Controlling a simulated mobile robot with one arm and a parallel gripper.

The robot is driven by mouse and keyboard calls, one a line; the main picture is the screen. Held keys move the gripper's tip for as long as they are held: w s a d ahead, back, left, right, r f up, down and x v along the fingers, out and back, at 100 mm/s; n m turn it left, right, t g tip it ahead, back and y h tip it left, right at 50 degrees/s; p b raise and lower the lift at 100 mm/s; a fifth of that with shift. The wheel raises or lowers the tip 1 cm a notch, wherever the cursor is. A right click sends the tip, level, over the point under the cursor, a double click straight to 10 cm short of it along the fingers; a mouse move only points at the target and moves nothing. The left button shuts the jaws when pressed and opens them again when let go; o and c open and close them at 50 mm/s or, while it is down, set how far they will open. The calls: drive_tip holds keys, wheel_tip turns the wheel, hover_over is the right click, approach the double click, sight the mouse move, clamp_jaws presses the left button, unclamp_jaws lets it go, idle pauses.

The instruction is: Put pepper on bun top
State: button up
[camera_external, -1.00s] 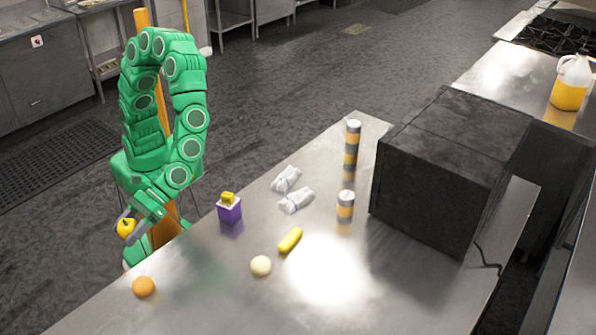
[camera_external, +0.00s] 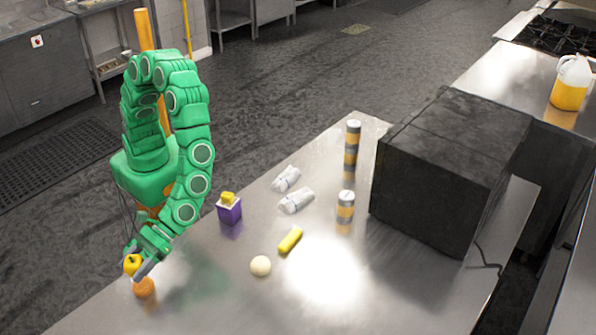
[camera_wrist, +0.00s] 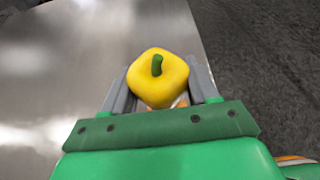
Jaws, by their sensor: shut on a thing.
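A yellow pepper (camera_external: 132,264) with a short stem is held in my gripper (camera_external: 137,266). In the wrist view the pepper (camera_wrist: 158,80) sits between the two grey fingers of my gripper (camera_wrist: 160,90), its green stem facing the camera. An orange-brown, rounded thing (camera_external: 145,288), which looks like the bun top, lies on the metal table near its left edge. The pepper is just above it in the external view, partly overlapping it. I cannot tell whether they touch. In the wrist view only a sliver of orange shows below the pepper.
The metal table (camera_external: 215,305) also holds a purple box (camera_external: 229,211), a pale round thing (camera_external: 260,266), a yellow elongated thing (camera_external: 290,240), white wrapped packets (camera_external: 296,201) and striped cylinders (camera_external: 345,206). A large black box (camera_external: 440,180) stands at the right.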

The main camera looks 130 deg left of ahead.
drive_tip(key=shift+w+d+f, duration=0.1)
drive_tip(key=shift+w+f, duration=0.05)
drive_tip(key=shift+f, duration=1.6)
drive_tip(key=shift+f, duration=0.15)
drive_tip(key=o, duration=1.1)
drive_tip(key=shift+c, duration=0.2)
drive_tip(key=shift+a+r, duration=0.2)
drive_tip(key=shift+r, duration=0.05)
drive_tip(key=v, duration=1.1)
drive_tip(key=shift+a, duration=0.25)
drive_tip(key=shift+r, duration=0.15)
